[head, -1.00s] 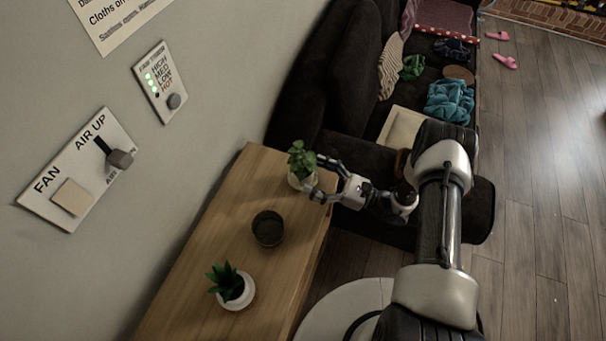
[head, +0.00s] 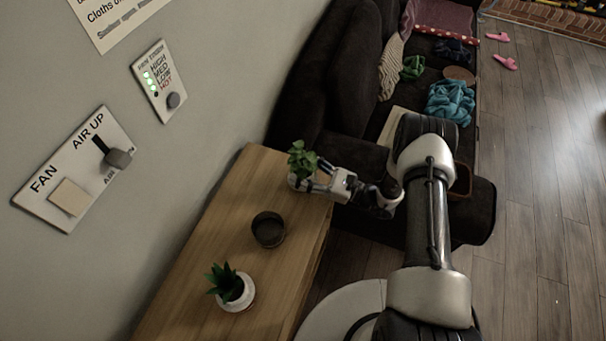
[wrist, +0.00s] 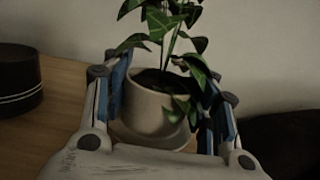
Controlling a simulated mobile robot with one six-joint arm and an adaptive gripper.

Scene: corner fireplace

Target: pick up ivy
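The ivy (head: 301,158) is a leafy green plant in a pale pot at the far end of the wooden table. My gripper (head: 303,182) reaches it from the right, at pot height. In the wrist view the ivy's pot (wrist: 152,108) stands upright between the two fingers of my gripper (wrist: 166,112). The left finger is at or very near the pot's left side. A gap seems to show on the right, partly covered by leaves. I cannot tell whether the fingers press on the pot.
A dark round pot (head: 268,229) stands on the wooden table (head: 215,225), and it also shows in the wrist view (wrist: 18,80). A spiky plant in a white pot (head: 236,290) is nearer. A dark sofa (head: 465,205) with clothes lies beyond the table. The wall is at left.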

